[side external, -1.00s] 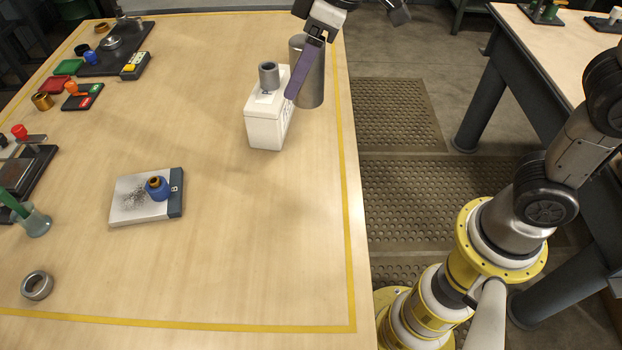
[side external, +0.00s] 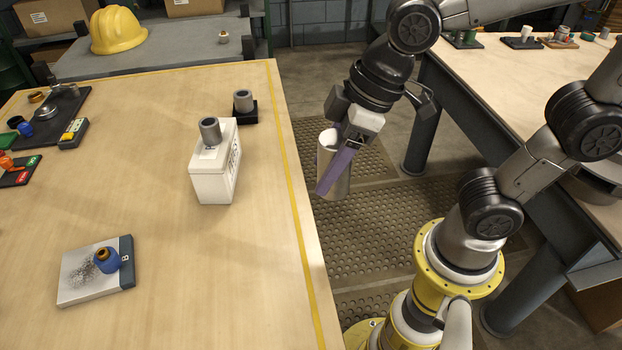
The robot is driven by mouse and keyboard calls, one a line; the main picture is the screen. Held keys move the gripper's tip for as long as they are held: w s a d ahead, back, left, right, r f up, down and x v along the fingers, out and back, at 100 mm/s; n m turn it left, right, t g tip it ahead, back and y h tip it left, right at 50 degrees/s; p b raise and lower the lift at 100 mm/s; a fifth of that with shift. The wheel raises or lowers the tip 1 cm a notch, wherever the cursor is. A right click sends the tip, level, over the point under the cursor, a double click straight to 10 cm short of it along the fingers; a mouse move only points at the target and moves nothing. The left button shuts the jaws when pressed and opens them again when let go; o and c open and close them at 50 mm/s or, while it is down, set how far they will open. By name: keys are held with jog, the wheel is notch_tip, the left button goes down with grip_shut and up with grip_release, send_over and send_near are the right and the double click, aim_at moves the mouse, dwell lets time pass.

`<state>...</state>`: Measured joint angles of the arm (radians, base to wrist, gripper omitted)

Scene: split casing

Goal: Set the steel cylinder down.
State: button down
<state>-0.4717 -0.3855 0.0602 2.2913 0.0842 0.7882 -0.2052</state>
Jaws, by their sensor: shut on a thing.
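The steel cylinder (side external: 328,156) is a tall, smooth grey metal piece with what looks like an open top. My gripper (side external: 337,172) is shut on it, with one purple finger lying across its near side. The other finger is hidden. The cylinder hangs close to upright. In the side external view it appears just right of the table's (side external: 215,270) right edge, against the floor mat. Its height above the floor cannot be told.
A white box (side external: 212,182) with a grey ring (side external: 210,131) on top stands near the table's right edge. Behind it is a black base (side external: 245,114) with another grey ring (side external: 243,100). A pale block (side external: 85,280) with a blue piece lies front left. The table's front right is clear.

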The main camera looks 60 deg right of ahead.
jog(key=w+a+f, duration=0.2)
jog(key=w, duration=0.1)
jog(key=w+a+f, duration=0.2)
jog(key=w+f, duration=0.1)
jog(key=w+a+f, duration=0.2)
jog(key=w+f, duration=0.1)
jog(key=w, duration=0.1)
jog(key=shift+w+f, duration=0.1)
jog(key=shift+f, duration=0.05)
jog(key=shift+w+f, duration=0.15)
jog(key=shift+f, duration=1.5)
jog(key=shift+f, duration=0.2)
jog(key=shift+c, duration=0.6)
grip_release()
jog(key=shift+d+f, duration=0.1)
jog(key=shift+f, duration=0.05)
